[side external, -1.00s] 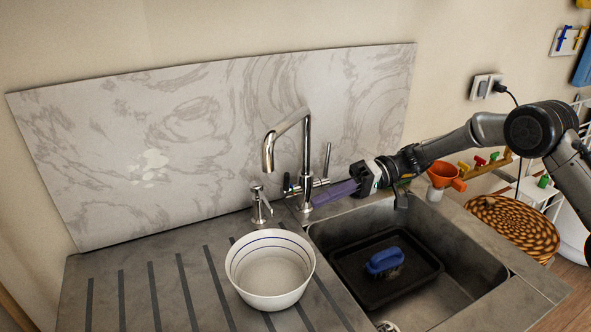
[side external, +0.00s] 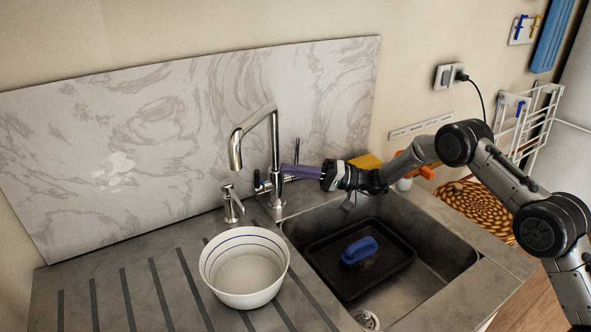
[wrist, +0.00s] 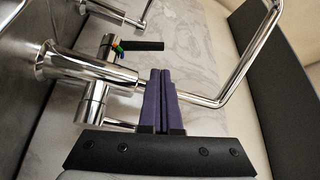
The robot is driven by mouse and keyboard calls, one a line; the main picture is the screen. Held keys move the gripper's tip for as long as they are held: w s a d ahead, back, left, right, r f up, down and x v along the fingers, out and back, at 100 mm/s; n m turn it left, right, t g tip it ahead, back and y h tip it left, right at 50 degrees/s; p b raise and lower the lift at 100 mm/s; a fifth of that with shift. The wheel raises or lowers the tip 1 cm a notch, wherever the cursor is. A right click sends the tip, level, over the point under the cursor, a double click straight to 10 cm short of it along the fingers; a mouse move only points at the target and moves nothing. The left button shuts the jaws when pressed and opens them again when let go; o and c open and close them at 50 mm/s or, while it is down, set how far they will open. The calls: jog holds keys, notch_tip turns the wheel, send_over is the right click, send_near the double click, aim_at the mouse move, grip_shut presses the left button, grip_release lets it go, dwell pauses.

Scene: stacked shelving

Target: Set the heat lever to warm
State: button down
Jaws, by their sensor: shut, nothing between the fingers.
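The chrome tap (side external: 274,150) stands behind the sink. A black-handled lever (side external: 257,180) with a small blue mark sits on its left side; I take this as the heat lever. In the wrist view the tap body (wrist: 75,62) lies at left, and the black lever (wrist: 145,45) has small coloured marks at its base. My gripper (side external: 284,170), with purple fingers, is shut and empty, beside the right of the tap column. In the wrist view my gripper (wrist: 160,72) points up towards the lever, apart from it, with the spout partly behind the fingers.
A soap dispenser (side external: 231,204) stands left of the tap. A white bowl (side external: 222,285) is on the ribbed drainboard. The sink (side external: 440,252) holds a black tray (side external: 390,279) with a blue brush (side external: 359,250). The marbled splashback (side external: 180,130) stands behind.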

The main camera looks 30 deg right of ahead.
aim_at(259, 181)
jog(key=x, duration=0.6)
jog(key=shift+a, duration=0.25)
jog(key=shift+s+f+n+g+y, duration=0.1)
jog(key=shift+s+f+n+y, duration=0.25)
jog(key=shift+s+n, duration=0.2)
jog(key=shift+s+f+n+g+y, duration=0.1)
jog(key=shift+s+f+n+y, duration=0.15)
jog(key=shift+s+n, duration=0.3)
jog(key=shift+s+f+n+g+y, duration=0.1)
jog(key=shift+s+f+n+y, duration=0.15)
jog(key=shift+s+n+y, duration=0.25)
